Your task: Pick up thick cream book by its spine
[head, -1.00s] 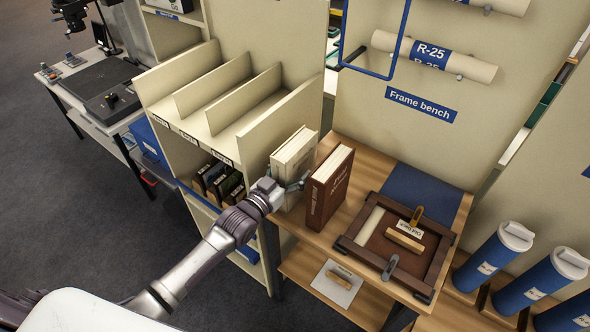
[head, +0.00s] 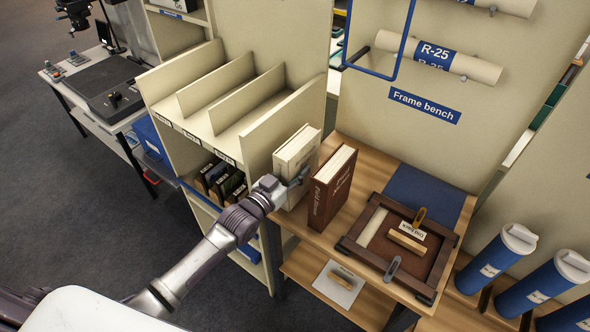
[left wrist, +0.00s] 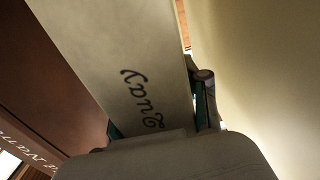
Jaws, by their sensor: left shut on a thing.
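The thick cream book (head: 297,153) stands upright on the wooden bench, between the cream shelf unit's side and a brown book (head: 331,188). My left gripper (head: 293,184) is at its spine, shut on it. In the left wrist view the cream book (left wrist: 120,60) fills the middle, with dark lettering on its spine, and a finger (left wrist: 207,98) shows along its right side. The brown book (left wrist: 50,80) is at the left there. The cream book's lower part is partly hidden by the gripper in the head view. My right gripper is not in view.
The cream shelf unit (head: 262,143) stands close on the left of the book. A framed panel (head: 352,246) with small tools lies on the bench to the right, before a blue mat (head: 428,191). Blue tubes (head: 496,256) stand at the far right.

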